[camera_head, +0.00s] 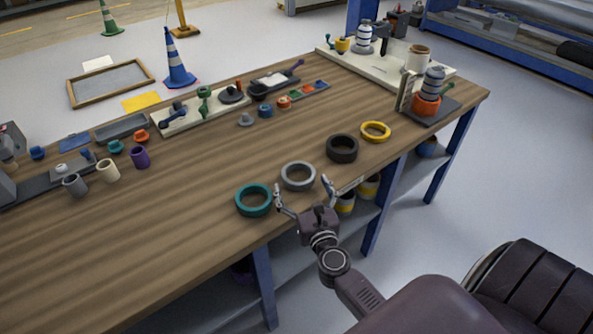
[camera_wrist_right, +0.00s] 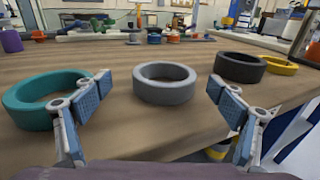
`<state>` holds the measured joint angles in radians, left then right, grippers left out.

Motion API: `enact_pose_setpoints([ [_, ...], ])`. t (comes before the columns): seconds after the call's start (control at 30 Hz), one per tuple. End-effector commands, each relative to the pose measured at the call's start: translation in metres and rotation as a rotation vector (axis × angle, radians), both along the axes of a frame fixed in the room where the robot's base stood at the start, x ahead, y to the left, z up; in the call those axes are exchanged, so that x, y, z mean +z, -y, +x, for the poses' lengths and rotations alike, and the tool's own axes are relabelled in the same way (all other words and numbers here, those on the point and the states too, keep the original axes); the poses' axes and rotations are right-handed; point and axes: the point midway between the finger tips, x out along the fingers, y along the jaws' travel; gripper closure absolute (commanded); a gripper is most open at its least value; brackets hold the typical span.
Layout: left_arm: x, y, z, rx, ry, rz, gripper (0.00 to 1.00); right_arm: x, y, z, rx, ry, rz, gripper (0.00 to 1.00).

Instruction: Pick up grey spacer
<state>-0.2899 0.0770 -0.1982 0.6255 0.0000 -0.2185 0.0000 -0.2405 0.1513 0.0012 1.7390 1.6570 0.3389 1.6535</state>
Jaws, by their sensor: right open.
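The grey spacer (camera_head: 298,176) is a thick ring lying flat near the front edge of the wooden table. It sits between a teal ring (camera_head: 254,200) and a black ring (camera_head: 342,148). My right gripper (camera_head: 304,189) is open and empty at the table's front edge, just short of the grey spacer, with its fingers toward it. In the right wrist view the grey spacer (camera_wrist_right: 164,83) lies ahead, centred between the two spread fingers (camera_wrist_right: 157,95) and apart from both. My left gripper is not in view.
The teal ring (camera_wrist_right: 45,98) is close to the left finger in the wrist view; the black ring (camera_wrist_right: 240,67) is beyond the right one. A yellow ring (camera_head: 375,131) lies farther right. Cups, trays and fixtures stand toward the table's far side. The middle of the table (camera_head: 200,180) is bare.

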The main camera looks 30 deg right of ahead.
Motion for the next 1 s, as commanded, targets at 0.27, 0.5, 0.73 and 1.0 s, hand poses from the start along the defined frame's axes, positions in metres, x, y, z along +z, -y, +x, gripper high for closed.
enact_pose_setpoints([
  [0.27, 0.0, -0.003, -0.028, -0.003, -0.04, 0.006, 0.62, -0.005, 0.018, 0.033, 0.0, 0.001, -0.003, 0.12],
  [0.5, 0.001, -0.003, -0.018, -0.004, -0.026, 0.005, 0.62, -0.008, 0.026, 0.054, 0.0, -0.001, 0.0, 0.12],
  [0.73, 0.003, -0.002, -0.002, -0.004, -0.003, 0.002, 0.62, -0.008, 0.026, 0.055, 0.0, -0.001, 0.0, 0.12],
  [1.0, 0.002, -0.002, -0.008, -0.004, -0.011, 0.004, 0.62, -0.008, 0.025, 0.055, 0.0, -0.001, 0.0, 0.42],
])
